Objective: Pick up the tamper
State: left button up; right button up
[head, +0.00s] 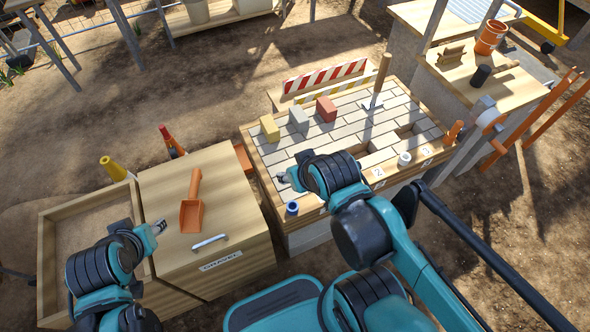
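The tamper (380,80) stands upright at the back right part of the brick-topped table (262,168). It has a long wooden handle and a flat grey metal foot on the bricks. My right gripper (281,177) is over the front left edge of this table, well to the left of and nearer than the tamper, not touching it. My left gripper (161,227) is above the wooden cabinet beside the table, far from the tamper. Both grippers are small and seen from above, so their finger openings are unclear. Nothing shows held in either.
Yellow (270,127), grey (299,119) and red (326,109) blocks stand left of the tamper. Striped barriers (325,76) are behind them. A white roll (404,159) and a blue ring (292,208) sit near the front. An orange scoop (193,208) lies on the cabinet (240,225).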

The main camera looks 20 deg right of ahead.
aim_at(375, 102)
jog(key=l+z, duration=0.15)
jog(key=z, duration=1.35)
